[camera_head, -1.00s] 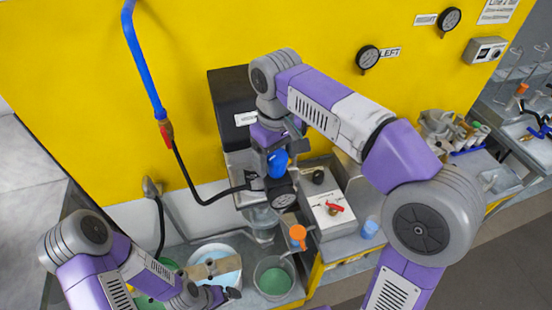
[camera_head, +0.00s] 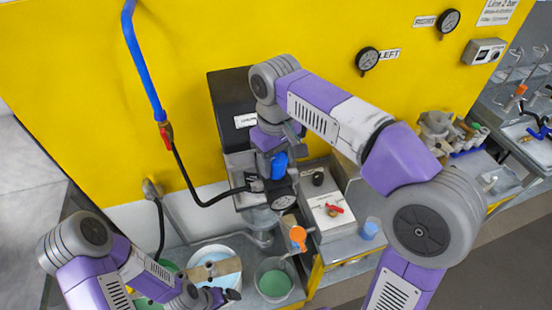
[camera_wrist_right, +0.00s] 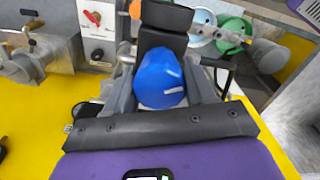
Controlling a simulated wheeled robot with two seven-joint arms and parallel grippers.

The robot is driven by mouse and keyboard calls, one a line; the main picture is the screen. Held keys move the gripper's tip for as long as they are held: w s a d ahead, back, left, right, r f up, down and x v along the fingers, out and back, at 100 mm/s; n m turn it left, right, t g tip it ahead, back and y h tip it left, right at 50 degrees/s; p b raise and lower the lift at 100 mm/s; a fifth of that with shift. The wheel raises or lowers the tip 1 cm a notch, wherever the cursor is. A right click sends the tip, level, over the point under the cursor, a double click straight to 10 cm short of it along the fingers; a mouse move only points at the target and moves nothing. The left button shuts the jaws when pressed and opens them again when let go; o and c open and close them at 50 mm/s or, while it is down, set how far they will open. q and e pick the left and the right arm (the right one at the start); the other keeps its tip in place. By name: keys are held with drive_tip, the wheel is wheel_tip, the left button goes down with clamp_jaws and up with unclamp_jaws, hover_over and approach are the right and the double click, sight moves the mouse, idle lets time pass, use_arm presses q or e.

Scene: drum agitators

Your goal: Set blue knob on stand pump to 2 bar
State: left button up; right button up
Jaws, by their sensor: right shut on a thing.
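The blue knob (camera_head: 279,166) sits above a round black-rimmed pressure gauge (camera_head: 284,201) on the pump unit below the dark cabinet. My right gripper (camera_head: 271,158) reaches down to the knob and is shut on it. In the right wrist view the blue knob (camera_wrist_right: 160,80) lies between the two grey fingers of the right gripper (camera_wrist_right: 163,88). The gauge's needle is too small to read. My left gripper (camera_head: 226,296) is low at the left, near the buckets and away from the knob; its fingers are too unclear to judge.
A black hose (camera_head: 203,199) runs to the pump from the blue pipe (camera_head: 143,65). A grey box with a red switch (camera_head: 334,210) and an orange item (camera_head: 298,235) are close at the right. Buckets, one holding green liquid (camera_head: 275,283), stand below. Wall gauges (camera_head: 368,58) are clear of my arm.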

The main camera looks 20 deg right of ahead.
sight(276, 156)
drive_tip(key=shift+r+m+p, duration=0.1)
drive_tip(key=shift+m+p, duration=0.5)
drive_tip(key=shift+m, duration=0.5)
drive_tip(key=m+p, duration=0.1)
drive_tip(key=m, duration=0.2)
drive_tip(key=shift+m, duration=0.3)
drive_tip(key=m+p, duration=0.1)
drive_tip(key=m, duration=0.4)
drive_tip(key=shift+m+p, duration=0.3)
drive_tip(key=shift+p, duration=0.05)
drive_tip(key=o, duration=1)
drive_tip(key=shift+o, duration=0.2)
drive_tip(key=shift+r+p, duration=0.35)
drive_tip(key=shift+r, duration=3.4)
